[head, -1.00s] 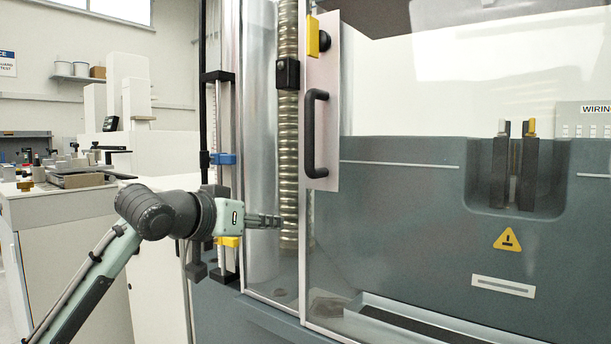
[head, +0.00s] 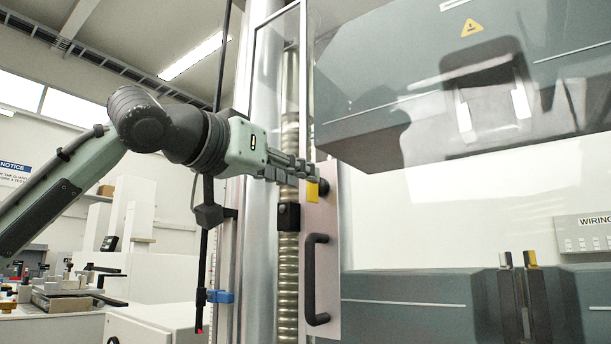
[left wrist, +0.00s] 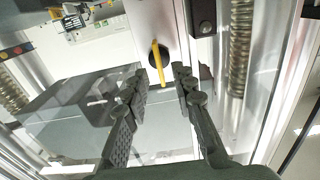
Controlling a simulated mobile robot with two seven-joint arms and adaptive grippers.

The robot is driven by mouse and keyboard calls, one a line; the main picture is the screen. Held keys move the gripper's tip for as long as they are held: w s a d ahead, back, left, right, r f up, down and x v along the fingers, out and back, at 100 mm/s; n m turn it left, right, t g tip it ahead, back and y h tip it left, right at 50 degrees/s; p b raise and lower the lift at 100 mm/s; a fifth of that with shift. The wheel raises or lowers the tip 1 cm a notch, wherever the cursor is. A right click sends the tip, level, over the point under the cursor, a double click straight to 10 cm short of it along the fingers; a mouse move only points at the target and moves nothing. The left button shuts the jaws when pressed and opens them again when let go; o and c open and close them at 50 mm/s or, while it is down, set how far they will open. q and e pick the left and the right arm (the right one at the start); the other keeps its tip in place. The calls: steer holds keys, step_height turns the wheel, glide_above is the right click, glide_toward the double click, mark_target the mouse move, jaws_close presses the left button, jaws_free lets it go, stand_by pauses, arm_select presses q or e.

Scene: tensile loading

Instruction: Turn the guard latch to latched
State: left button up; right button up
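The guard latch is a yellow lever (head: 312,192) on a black round knob (head: 323,187), on the pale plate of the clear guard door above the black door handle. In the left wrist view the yellow lever (left wrist: 158,62) stands roughly upright. My left gripper (head: 312,172) reaches in from the left at the latch and partly covers it in the head view. In the left wrist view my left gripper (left wrist: 161,74) is open, with the lever showing between its fingertips. I cannot tell whether a finger touches it. My right gripper is out of view.
The black door handle (head: 317,279) sits below the latch. A ribbed metal column (head: 289,254) and a dark block (head: 289,216) are just left of it. The grey test machine (head: 420,305) fills the right. A cluttered bench (head: 65,300) stands at the lower left.

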mark_target(315, 185)
arm_select(q)
steer(key=shift+x, duration=1.45)
jaws_close()
